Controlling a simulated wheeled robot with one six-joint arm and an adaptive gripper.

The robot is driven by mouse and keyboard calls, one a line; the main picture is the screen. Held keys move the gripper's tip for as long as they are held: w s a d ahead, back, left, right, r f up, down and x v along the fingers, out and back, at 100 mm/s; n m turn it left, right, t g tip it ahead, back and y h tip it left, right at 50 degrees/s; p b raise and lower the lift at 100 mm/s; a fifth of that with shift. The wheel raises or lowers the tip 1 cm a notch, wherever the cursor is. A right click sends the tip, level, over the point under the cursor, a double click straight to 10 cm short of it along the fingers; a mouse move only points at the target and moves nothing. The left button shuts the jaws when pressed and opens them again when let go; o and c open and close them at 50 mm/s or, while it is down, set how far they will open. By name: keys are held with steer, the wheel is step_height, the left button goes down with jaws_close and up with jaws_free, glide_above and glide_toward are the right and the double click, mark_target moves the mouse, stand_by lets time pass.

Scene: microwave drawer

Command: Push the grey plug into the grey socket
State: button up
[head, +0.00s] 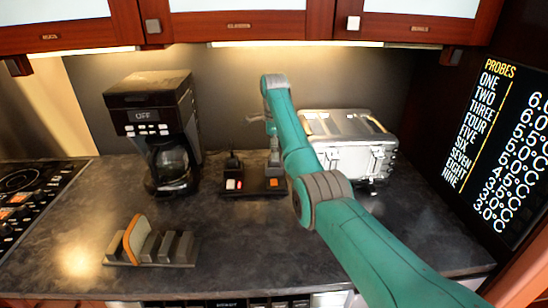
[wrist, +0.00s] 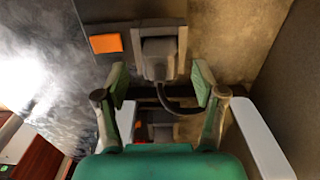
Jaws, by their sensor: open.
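The grey plug (wrist: 158,58) stands in the wrist view with its dark cable looping from it toward my gripper. It is over the dark socket board, at an orange square. The grey socket is hidden under the plug, and I cannot tell how deep the plug sits. My gripper (wrist: 160,80) is open, with one green-padded finger on each side of the plug and gaps showing between. In the head view the plug (head: 275,155) shows as a grey shape at the right of the board (head: 252,193), partly below my arm.
A black plug (head: 232,162) stands left on the board, behind red and white switches. A coffee maker (head: 155,125) is at left, a silver toaster (head: 350,160) at right. A toast rack (head: 180,248) with one slice stands on the front counter. Cabinets hang above. The front middle counter is clear.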

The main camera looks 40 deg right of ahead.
steer(key=shift+r, duration=2)
